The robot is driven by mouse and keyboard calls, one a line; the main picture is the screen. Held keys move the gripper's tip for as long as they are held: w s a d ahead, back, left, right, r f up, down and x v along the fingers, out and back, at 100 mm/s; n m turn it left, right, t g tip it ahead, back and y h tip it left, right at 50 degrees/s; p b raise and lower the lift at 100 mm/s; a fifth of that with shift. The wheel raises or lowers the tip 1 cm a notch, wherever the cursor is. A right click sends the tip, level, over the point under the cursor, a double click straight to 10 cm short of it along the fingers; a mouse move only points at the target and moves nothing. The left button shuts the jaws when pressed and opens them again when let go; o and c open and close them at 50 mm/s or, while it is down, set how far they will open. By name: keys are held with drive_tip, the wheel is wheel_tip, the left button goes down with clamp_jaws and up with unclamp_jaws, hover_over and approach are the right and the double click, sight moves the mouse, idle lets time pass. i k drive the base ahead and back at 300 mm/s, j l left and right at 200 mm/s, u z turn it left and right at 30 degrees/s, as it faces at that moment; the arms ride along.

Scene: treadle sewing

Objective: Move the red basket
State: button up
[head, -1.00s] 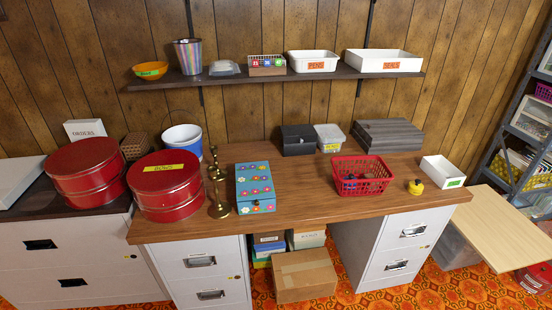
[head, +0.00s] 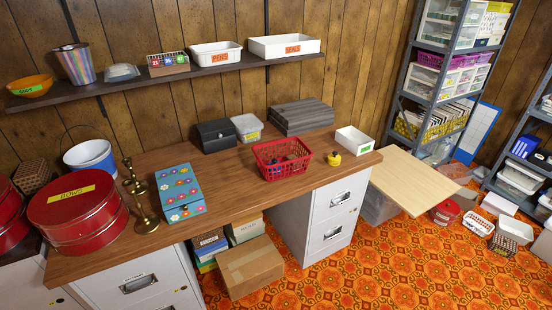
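The red basket (head: 270,162) is a small plastic basket with openwork sides. It stands upright on the wooden desk top (head: 232,168), right of the middle, close to the front edge. A few small dark items (head: 290,157) show inside it; I cannot tell what they are. My gripper is not in view, and nothing touches the basket.
A yellow object (head: 334,159) and a white box (head: 354,141) stand right of the basket. A black box (head: 216,136) is behind it. A flowered blue box (head: 180,192), brass candlesticks (head: 143,208) and red tin (head: 78,212) stand left. Patterned floor (head: 390,265) is open in front.

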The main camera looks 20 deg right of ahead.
sight(286, 171)
drive_tip(key=i+j+z, duration=0.15)
drive_tip(key=i+j, duration=0.2)
drive_tip(key=i+j+z, duration=0.15)
drive_tip(key=i+j, duration=0.15)
drive_tip(key=j, duration=0.15)
drive_tip(key=i+j+z, duration=0.15)
drive_tip(key=i+j, duration=0.15)
drive_tip(key=i+j+z, duration=0.1)
drive_tip(key=i+j, duration=0.15)
drive_tip(key=j, duration=0.35)
